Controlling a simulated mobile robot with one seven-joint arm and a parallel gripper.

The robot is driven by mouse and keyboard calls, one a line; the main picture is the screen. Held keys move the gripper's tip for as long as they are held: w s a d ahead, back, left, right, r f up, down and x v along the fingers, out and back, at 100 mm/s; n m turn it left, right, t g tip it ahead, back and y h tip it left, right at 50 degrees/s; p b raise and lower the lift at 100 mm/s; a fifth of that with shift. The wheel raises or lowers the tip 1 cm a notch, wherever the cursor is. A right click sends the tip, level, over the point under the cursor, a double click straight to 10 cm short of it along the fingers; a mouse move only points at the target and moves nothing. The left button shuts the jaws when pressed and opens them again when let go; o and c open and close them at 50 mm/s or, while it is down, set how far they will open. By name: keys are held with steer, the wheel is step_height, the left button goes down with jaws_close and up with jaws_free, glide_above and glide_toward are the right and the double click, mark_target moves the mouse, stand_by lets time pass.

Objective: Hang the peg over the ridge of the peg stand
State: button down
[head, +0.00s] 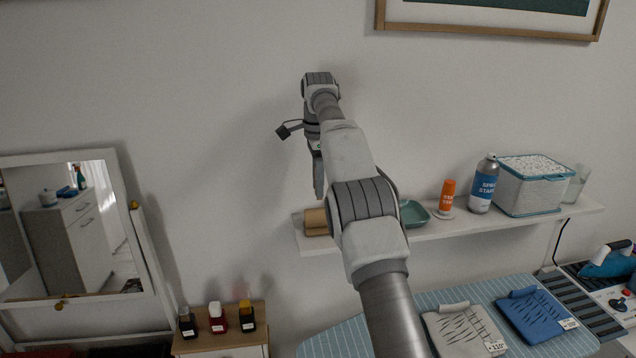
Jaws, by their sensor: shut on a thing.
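My gripper (318,190) points down in front of the wall, above the left end of the white shelf. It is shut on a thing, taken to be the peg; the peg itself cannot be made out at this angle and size. A small brown wooden block-like piece (315,222) rests on the shelf's left end, below the gripper's fingertips and partly behind my arm. It may be the peg stand, but its ridge is not clear. A gap shows between the fingertips and this piece.
The white shelf (470,229) also holds a green dish (412,213), an orange bottle (447,194), a spray can (483,184) and a lidded basket (530,190). Below are an ironing board (345,338) with folded clothes, small bottles (217,318) and a mirror (75,228).

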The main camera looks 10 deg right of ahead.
mark_target(318, 209)
steer(key=shift+f+b, duration=2.75)
steer(key=shift+f, duration=0.85)
steer(key=shift+f, duration=0.1)
steer(key=shift+c, duration=2.2)
jaws_free()
